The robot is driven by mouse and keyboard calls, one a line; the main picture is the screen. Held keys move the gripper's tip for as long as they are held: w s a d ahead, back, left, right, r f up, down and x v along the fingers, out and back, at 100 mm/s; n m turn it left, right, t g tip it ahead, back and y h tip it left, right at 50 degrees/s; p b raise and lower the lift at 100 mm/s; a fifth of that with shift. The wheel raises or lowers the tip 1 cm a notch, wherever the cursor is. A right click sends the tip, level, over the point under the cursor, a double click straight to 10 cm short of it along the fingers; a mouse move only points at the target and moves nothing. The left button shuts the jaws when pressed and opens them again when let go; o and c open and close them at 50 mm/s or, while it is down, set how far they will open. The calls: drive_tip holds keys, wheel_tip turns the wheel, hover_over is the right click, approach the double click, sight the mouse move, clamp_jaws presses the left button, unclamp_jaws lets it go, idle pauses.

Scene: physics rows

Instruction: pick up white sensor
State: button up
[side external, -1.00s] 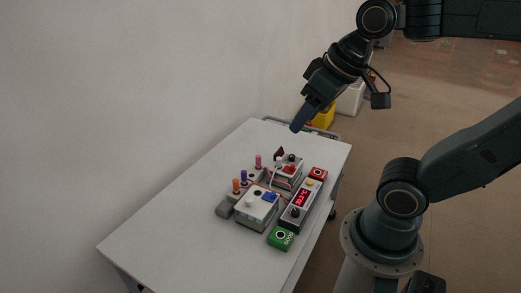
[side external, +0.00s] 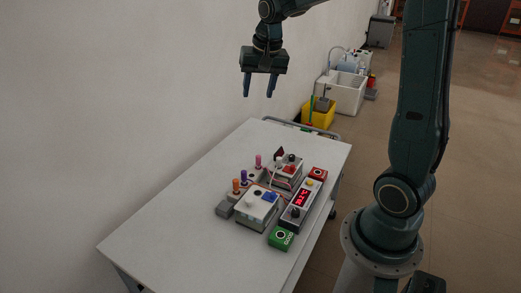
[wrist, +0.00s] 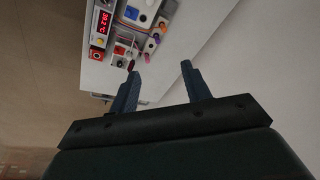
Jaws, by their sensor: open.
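My gripper (side external: 258,95) is open and empty, pointing down, high above the far part of the table. In the wrist view my gripper (wrist: 160,70) shows its two fingers apart with nothing between them. A small white upright piece (side external: 279,161) stands by the red-topped box (side external: 289,169); it may be the white sensor, but it is too small to be sure. A white box (side external: 255,215) with a white knob and a blue part sits nearer the camera. It also shows at the top of the wrist view (wrist: 142,13).
The table's left half is clear. A wall (side external: 110,110) runs behind it.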

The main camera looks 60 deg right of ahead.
drive_tip(key=w+d+f+m, duration=0.3)
drive_tip(key=d+f, duration=0.2)
drive_tip(key=d, duration=0.1)
drive_tip(key=m+g+y, duration=0.1)
drive_tip(key=m+g, duration=0.2)
drive_tip(key=m, duration=0.5)
hover_over(279, 158)
wheel_tip(279, 158, down, 22)
drive_tip(key=shift+s+d+f, duration=0.15)
drive_tip(key=shift+d+f, duration=0.05)
drive_tip(key=shift+f, duration=0.15)
drive_tip(key=shift+f, duration=4.25)
drive_tip(key=shift+a+f, duration=0.15)
drive_tip(key=shift+f, duration=2.45)
